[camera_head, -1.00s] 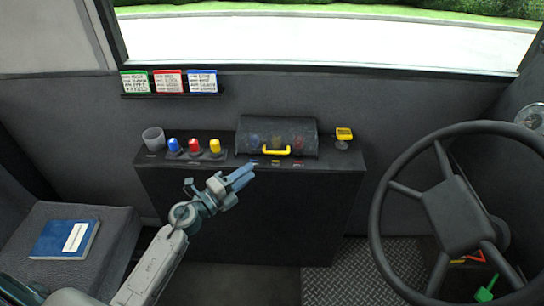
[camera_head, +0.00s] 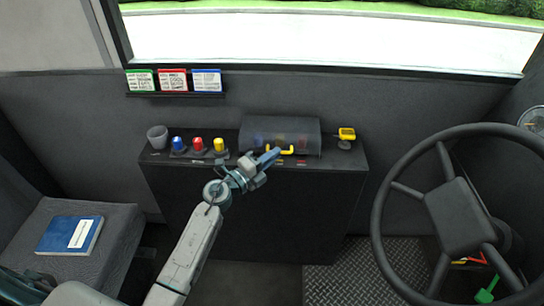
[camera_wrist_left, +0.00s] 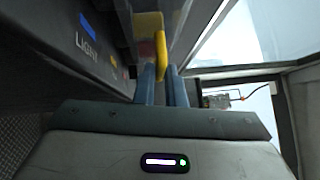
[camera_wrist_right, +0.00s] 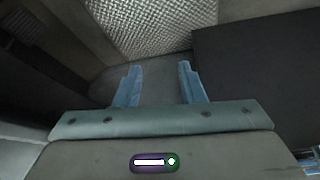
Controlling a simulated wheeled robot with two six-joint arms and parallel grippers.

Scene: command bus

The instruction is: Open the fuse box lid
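The fuse box (camera_head: 281,131) has a dark, see-through lid and sits on the console, its lid apparently down. A yellow handle (camera_head: 288,150) is on the front of the lid. My left gripper (camera_head: 268,157) is at the handle's left part and hides some of it. In the left wrist view the handle (camera_wrist_left: 161,52) stands between the fingertips of my left gripper (camera_wrist_left: 160,75), which are close together on either side of it. My right gripper (camera_wrist_right: 158,80) is open and empty over the floor in the right wrist view.
Blue, red and yellow knobs (camera_head: 199,145) and a grey cup (camera_head: 157,137) stand left of the box. A yellow device (camera_head: 346,134) stands right of it. The steering wheel (camera_head: 450,215) fills the right side. A blue book (camera_head: 70,235) lies on the seat.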

